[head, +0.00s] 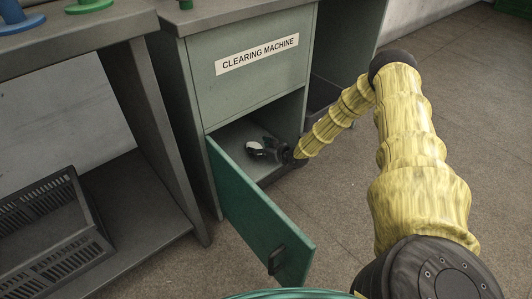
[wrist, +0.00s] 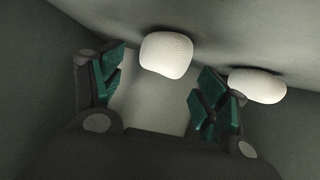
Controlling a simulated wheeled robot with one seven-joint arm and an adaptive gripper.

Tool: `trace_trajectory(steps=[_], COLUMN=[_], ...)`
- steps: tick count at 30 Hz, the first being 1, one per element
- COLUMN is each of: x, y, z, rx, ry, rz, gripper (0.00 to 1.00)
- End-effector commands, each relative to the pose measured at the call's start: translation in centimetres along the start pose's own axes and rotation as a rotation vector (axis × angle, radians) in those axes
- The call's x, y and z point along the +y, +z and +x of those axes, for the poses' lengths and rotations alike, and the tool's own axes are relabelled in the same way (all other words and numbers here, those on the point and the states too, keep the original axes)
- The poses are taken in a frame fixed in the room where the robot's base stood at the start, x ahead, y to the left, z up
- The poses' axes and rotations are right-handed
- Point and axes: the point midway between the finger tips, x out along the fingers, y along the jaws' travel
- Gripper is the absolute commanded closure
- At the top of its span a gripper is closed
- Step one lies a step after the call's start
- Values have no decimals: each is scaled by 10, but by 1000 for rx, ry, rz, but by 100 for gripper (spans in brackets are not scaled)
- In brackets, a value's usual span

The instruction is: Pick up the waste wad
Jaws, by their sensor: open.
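Two white, rounded, finely textured lumps that look like waste wads show in the wrist view. One wad (wrist: 165,54) lies ahead of the gap between my fingertips, toward the middle. The other wad (wrist: 257,85) lies to the right, outside my right finger. My gripper (wrist: 158,78) is open with green finger pads, and nothing is held between them. In the head view my gripper (head: 262,150) is inside the lower compartment of the clearing machine (head: 247,78). A small white patch shows by the fingers there; I cannot tell which wad it is.
The compartment's green door (head: 255,215) stands open toward me, left of my arm. The compartment walls and upper panel surround my gripper closely. A grey bench (head: 75,45) with a vented dark box (head: 50,235) below is at left. The floor at right is clear.

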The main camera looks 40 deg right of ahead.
Motion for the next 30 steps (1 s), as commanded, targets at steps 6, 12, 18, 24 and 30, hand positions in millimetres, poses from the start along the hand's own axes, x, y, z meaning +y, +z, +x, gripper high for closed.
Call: trace_trajectory(steps=[6, 12, 18, 24, 30], x=[0, 0, 0, 0, 0], y=[2, 0, 0, 0, 0], z=[27, 36, 38, 37, 37], rx=[1, 1, 0, 1, 1], ry=[1, 1, 1, 1, 1], rz=[-1, 0, 0, 0, 0], gripper=[26, 26, 26, 40, 74])
